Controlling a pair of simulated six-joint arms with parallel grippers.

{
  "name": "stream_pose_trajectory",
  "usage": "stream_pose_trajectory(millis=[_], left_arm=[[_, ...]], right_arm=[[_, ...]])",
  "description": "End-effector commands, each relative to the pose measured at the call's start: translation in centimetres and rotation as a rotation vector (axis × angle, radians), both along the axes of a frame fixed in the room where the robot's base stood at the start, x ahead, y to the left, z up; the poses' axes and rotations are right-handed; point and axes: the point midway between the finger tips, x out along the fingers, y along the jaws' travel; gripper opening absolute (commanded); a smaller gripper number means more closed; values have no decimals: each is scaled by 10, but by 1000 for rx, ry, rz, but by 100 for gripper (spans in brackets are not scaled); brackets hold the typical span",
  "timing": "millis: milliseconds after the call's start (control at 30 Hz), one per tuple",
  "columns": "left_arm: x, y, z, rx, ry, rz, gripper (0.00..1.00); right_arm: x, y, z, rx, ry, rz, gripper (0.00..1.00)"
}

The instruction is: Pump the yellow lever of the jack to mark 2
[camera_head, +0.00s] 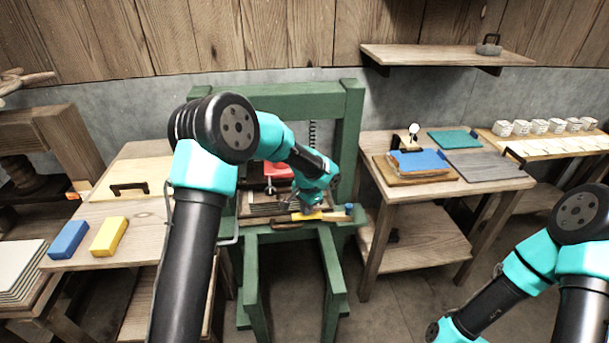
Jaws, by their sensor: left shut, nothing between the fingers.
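The yellow lever (309,216) shows at the front of the green press frame (350,120), low and partly hidden by my left gripper. My left gripper (308,209) is shut and empty, right above or against the lever; I cannot tell whether they touch. A red part (278,171), likely of the jack, sits inside the frame behind my left arm. A dark vertical strip (312,134) hangs beside the frame's right post; no mark is readable. My right arm shows at the lower right, with its gripper out of view.
A left bench holds a blue block (69,240) and a yellow block (109,237). A right table (375,178) holds a blue sheet (418,160), a teal sheet (455,139) and a grey board (483,165). White cups (540,127) line the far right shelf. Floor between press and right table is clear.

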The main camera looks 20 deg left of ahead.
Motion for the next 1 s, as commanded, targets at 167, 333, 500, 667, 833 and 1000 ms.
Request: stream_pose_trajectory(millis=[167, 333, 500, 667, 833, 1000], left_arm=[[0, 0, -11, 0, 1, -1, 0], [0, 0, 0, -1, -1, 0, 0], [0, 0, 21, 0, -1, 0, 0], [0, 0, 41, 0, -1, 0, 0], [0, 0, 62, 0, -2, 0, 0], [0, 0, 83, 0, -2, 0, 0]], right_arm=[[0, 0, 0, 0, 0, 0, 60], [0, 0, 0, 0, 0, 0, 60], [0, 0, 0, 0, 0, 0, 60], [0, 0, 0, 0, 0, 0, 60], [0, 0, 0, 0, 0, 0, 60], [0, 0, 0, 0, 0, 0, 60]])
